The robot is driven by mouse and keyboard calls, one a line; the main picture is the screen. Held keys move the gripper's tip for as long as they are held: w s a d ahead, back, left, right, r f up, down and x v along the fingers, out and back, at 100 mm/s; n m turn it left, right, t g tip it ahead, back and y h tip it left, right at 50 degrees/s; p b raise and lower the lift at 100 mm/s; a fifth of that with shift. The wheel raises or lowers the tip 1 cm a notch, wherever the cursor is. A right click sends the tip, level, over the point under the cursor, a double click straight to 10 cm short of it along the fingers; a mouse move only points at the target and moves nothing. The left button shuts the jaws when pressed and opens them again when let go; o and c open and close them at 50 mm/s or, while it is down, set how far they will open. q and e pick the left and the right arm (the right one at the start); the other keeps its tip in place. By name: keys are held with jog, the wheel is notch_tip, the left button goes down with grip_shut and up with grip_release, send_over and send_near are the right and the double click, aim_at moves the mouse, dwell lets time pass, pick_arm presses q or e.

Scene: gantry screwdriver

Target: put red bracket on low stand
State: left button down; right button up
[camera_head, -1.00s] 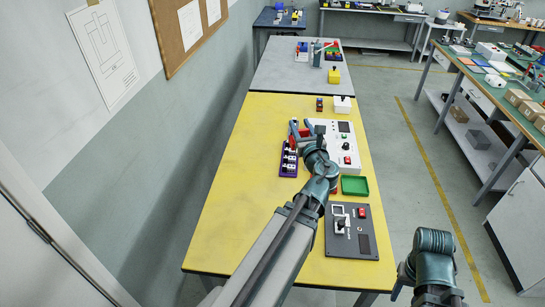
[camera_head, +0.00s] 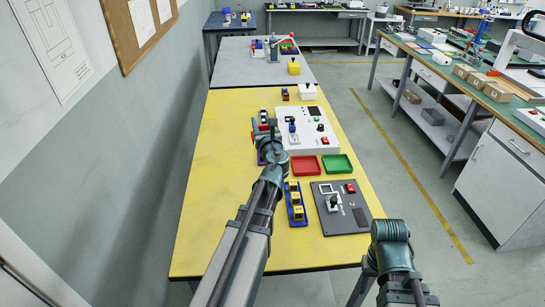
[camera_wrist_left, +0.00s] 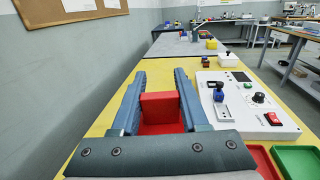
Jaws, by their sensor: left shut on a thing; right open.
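The red bracket (camera_wrist_left: 162,108) is held between the fingers of my left gripper (camera_wrist_left: 160,92) in the left wrist view, with an upright red plate and a red part below it. In the head view my left gripper (camera_head: 264,124) is over the left part of the yellow table, beside the white control panel's left edge. Only a little red shows there among the fingers. I cannot pick out the low stand for certain. My right arm shows at the lower right of the head view, but its gripper is not seen.
The white control panel (camera_head: 318,138) is right of my left gripper. Nearer are a red tray (camera_head: 305,165), a green tray (camera_head: 337,164), a blue rack with yellow pieces (camera_head: 295,205) and a dark panel (camera_head: 350,220). A white box (camera_head: 307,91) stands farther back. The table's left side is clear.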

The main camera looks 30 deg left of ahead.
pick_arm(q)
jog(key=w+a+f+m+t+h+b, duration=0.1)
jog(key=w+f+h+b, duration=0.1)
jog(key=w+f+b, duration=0.5)
notch_tip(320, 180, down, 2)
jog(key=shift+f+m+t, duration=0.25)
jog(key=shift+m+t, duration=0.05)
jog(key=shift+m, duration=0.1)
pick_arm(e)
notch_tip(320, 180, down, 10)
jog(key=shift+r, duration=0.25)
pick_arm(q)
notch_tip(320, 180, down, 10)
jog(key=b, duration=1)
jog(key=shift+f+b, duration=0.1)
jog(key=shift+b, duration=0.2)
pick_arm(e)
notch_tip(320, 180, down, 10)
jog(key=shift+d, duration=0.1)
pick_arm(q)
jog(key=c, duration=0.8)
grip_release()
jog(key=shift+c, duration=0.2)
jog(key=o, duration=0.4)
pick_arm(e)
jog(key=shift+f, duration=0.1)
